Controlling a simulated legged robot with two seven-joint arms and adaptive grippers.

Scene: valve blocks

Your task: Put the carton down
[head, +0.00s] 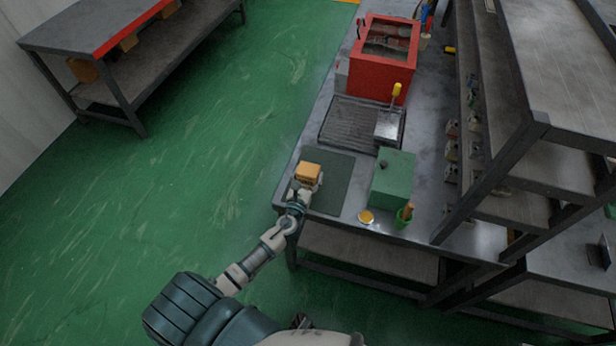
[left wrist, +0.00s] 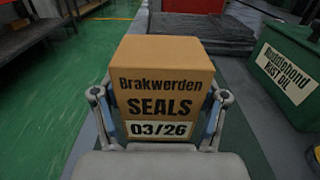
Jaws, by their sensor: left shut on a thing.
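The carton (head: 308,172) is a small brown box at the left part of the workbench, over a dark green mat (head: 333,193). In the left wrist view the carton (left wrist: 162,85) is upright and faces me with the print "Brakwerden SEALS 03/26". My left gripper (head: 304,184) is shut on it, with one finger on each side in the left wrist view (left wrist: 160,115). The carton hides its own underside, so I cannot tell whether it touches the mat. My right gripper is not in view.
A green box (head: 391,182), labelled as rust oil in the left wrist view, stands right of the mat. A yellow-topped tin (head: 366,217) and a green cup (head: 402,218) are in front. A ribbed dark tray (head: 350,124) and red box (head: 382,79) lie behind. Bare mat shows right of the carton.

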